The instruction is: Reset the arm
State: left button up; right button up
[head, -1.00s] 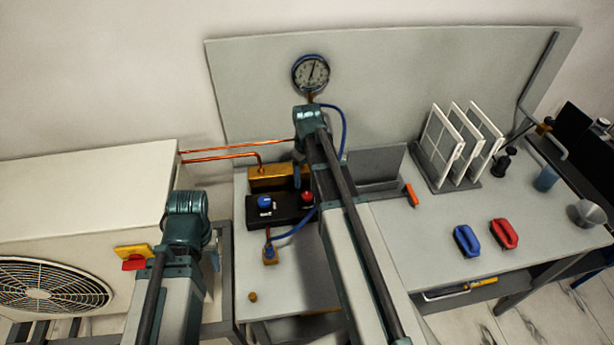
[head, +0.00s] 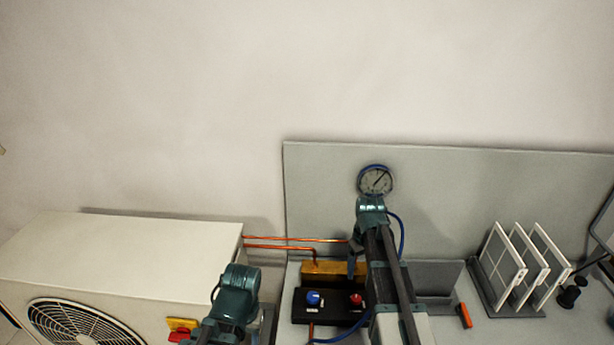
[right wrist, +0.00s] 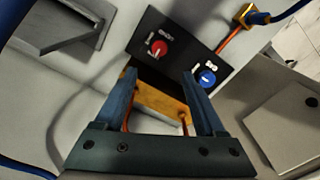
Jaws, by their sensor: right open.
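My right gripper (right wrist: 159,74) is open and empty in the right wrist view. Its blue fingers stand apart over the brass block (right wrist: 160,100), and I cannot tell how far above it they are. In the head view my right gripper (head: 354,266) hangs in front of the brass block (head: 320,271), partly hidden by its arm. The black box has a red knob (right wrist: 158,48) and a blue knob (right wrist: 207,77). The round gauge (head: 375,180) is on the grey back panel, above my right wrist. My left wrist shows at the bottom of the head view; its fingers do not show clearly.
A white fan unit (head: 130,255) with a red and yellow switch (head: 181,328) stands at left. Copper pipes (head: 290,240) run from it to the brass block. A rack with white panels (head: 500,270) and an orange-handled tool (head: 464,315) are at right. A blue hose runs near my right arm.

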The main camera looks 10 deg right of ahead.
jog(key=s+a+f+b, duration=0.2)
jog(key=s+a, duration=0.6)
jog(key=a, duration=0.3)
jog(key=s+a+f+n+h+b, duration=0.1)
jog(key=s+a+f+b, duration=0.1)
jog(key=s+a, duration=0.6)
jog(key=a, duration=0.3)
jog(key=shift+s+a+f, duration=0.2)
jog(key=shift+s, duration=0.2)
